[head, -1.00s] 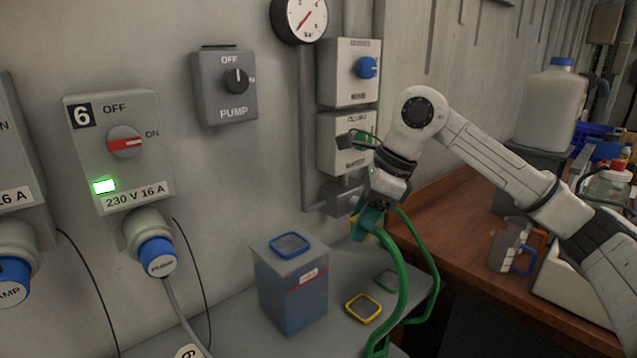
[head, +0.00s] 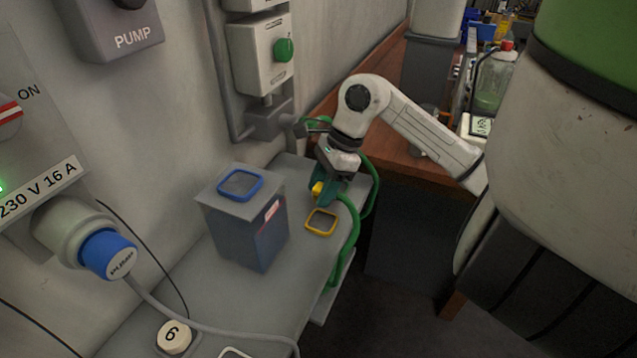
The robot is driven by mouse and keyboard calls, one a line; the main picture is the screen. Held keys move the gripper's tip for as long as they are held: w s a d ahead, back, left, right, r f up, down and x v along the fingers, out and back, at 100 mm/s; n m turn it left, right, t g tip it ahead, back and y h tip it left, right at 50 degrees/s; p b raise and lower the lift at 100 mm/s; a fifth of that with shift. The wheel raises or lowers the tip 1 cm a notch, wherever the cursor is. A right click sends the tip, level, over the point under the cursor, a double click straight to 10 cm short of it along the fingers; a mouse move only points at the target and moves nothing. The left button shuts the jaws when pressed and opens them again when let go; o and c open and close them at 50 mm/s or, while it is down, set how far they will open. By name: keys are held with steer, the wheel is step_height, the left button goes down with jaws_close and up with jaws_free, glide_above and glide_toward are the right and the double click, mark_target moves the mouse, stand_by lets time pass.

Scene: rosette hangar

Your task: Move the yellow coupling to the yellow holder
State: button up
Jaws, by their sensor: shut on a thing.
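My gripper (head: 328,184) is shut on the yellow coupling (head: 318,189), which shows as a small yellow piece beside the green fingers. The fingers cover most of it. A green hose (head: 349,226) hangs from the gripper area and loops down past the bench edge. The yellow holder (head: 321,222) is a flat yellow square frame on the grey bench, just below and in front of the coupling in the picture. The coupling appears apart from the holder, though its exact height above the bench is hard to tell.
A blue-grey box (head: 245,222) with a blue square frame (head: 240,184) on top stands left of the holder. A grey cable (head: 215,331) crosses the near bench (head: 255,314). A wall box with a green knob (head: 283,50) is behind. A wooden table (head: 386,128) lies to the right.

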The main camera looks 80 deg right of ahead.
steer(key=shift+f+b, duration=0.85)
steer(key=shift+f, duration=2.05)
steer(key=shift+b, duration=2.1)
steer(key=shift+f+b, duration=0.5)
steer(key=shift+b, duration=0.25)
stand_by(0.3)
steer(key=o, duration=1.2)
steer(key=shift+c, duration=0.2)
steer(key=v, duration=1)
steer(key=shift+r, duration=0.4)
steer(key=shift+s+d, duration=0.1)
steer(key=shift+s, duration=0.05)
